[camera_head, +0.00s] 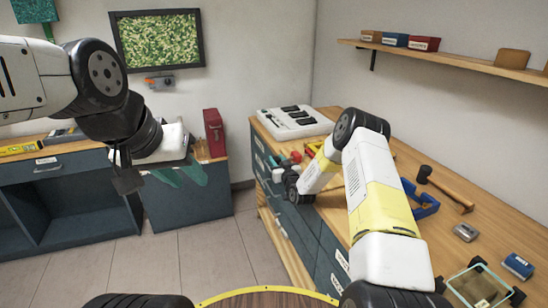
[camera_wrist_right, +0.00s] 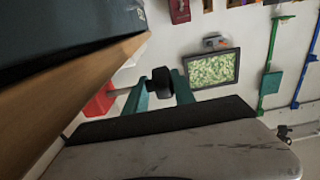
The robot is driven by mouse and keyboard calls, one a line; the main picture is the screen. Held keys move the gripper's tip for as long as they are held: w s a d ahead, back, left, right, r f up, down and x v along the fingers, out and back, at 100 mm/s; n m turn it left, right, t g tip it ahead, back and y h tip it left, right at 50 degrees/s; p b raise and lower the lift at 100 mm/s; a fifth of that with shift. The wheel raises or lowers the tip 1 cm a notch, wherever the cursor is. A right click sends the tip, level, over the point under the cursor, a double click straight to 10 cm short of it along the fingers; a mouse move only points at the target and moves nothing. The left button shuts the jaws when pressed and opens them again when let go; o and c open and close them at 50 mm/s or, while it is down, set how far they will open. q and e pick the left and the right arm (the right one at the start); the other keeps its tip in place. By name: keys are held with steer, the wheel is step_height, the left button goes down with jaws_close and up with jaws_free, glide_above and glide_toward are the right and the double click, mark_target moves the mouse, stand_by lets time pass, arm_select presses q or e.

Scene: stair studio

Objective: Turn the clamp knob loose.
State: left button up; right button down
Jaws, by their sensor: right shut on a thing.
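In the right wrist view a black knob (camera_wrist_right: 162,82) sits between the teal fingers of my right gripper (camera_wrist_right: 160,92), which is shut on it. A red part (camera_wrist_right: 98,103) shows just left of the fingers; I cannot tell whether it belongs to the clamp. In the head view my right arm reaches to the left front edge of the wooden workbench (camera_head: 405,160), where its wrist hides the knob and most of the clamp. My left gripper (camera_head: 180,176) hangs at the left, away from the bench, with its teal fingers apart and nothing seen between them.
On the workbench are a white device (camera_head: 293,122), a blue frame-like tool (camera_head: 421,203), a mallet (camera_head: 448,189), a grey item (camera_head: 466,232) and a blue box (camera_head: 518,266). A red case (camera_head: 214,133) stands on the left cabinet. The tiled floor (camera_head: 190,245) between is clear.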

steer(key=shift+s+a, duration=0.1)
steer(key=shift+a, duration=0.3)
steer(key=g, duration=0.2)
steer(key=g+h, duration=0.1)
steer(key=g, duration=0.1)
steer(key=shift+a, duration=0.25)
steer(key=shift+g+h, duration=0.4)
steer(key=shift+g, duration=0.7)
steer(key=shift+f+g, duration=0.15)
steer(key=shift+g, duration=0.15)
steer(key=shift+s+f, duration=0.1)
steer(key=c, duration=1.2)
jaws_free()
steer(key=shift+c, duration=0.2)
steer(key=shift+w+d+r, duration=0.2)
steer(key=shift+w+d, duration=0.05)
steer(key=shift+d, duration=0.05)
